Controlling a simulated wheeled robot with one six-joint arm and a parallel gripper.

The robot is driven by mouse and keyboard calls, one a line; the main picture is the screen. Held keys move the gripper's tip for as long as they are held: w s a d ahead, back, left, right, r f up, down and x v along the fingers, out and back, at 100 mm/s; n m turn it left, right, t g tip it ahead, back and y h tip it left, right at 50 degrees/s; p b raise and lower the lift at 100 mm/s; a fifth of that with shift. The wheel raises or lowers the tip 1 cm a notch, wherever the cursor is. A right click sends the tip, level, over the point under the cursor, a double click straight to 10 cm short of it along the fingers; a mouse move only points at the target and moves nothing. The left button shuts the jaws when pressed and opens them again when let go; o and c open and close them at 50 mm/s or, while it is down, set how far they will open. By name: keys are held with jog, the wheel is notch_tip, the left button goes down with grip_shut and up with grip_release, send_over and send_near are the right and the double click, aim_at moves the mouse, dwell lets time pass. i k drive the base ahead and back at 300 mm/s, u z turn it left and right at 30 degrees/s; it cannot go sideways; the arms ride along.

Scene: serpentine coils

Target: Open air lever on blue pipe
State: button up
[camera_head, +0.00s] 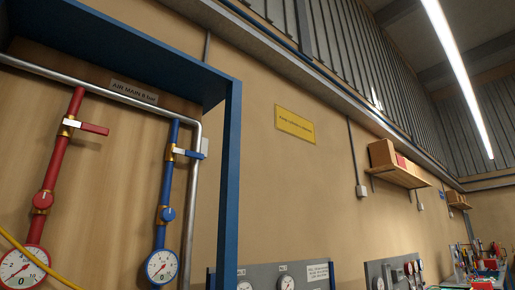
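The blue pipe (162,195) runs down the wooden panel inside a blue frame. Its air lever (188,154) sticks out to the right, about crosswise to the pipe, at a brass-coloured valve near the top. A blue round knob (168,214) sits lower on the pipe, above a white gauge (161,266). The lever's handle looks pale or bluish. My gripper is not in view.
A red pipe (62,160) with a red lever (94,128) and a gauge (22,268) stands to the left. A silver pipe (193,200) runs close by the lever on the right. The blue frame post (231,180) stands beyond it. A yellow hose (28,255) crosses lower left.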

aim_at(198, 156)
jog(key=z, duration=1.05)
jog(key=i, duration=1.55)
jog(key=u, duration=0.7)
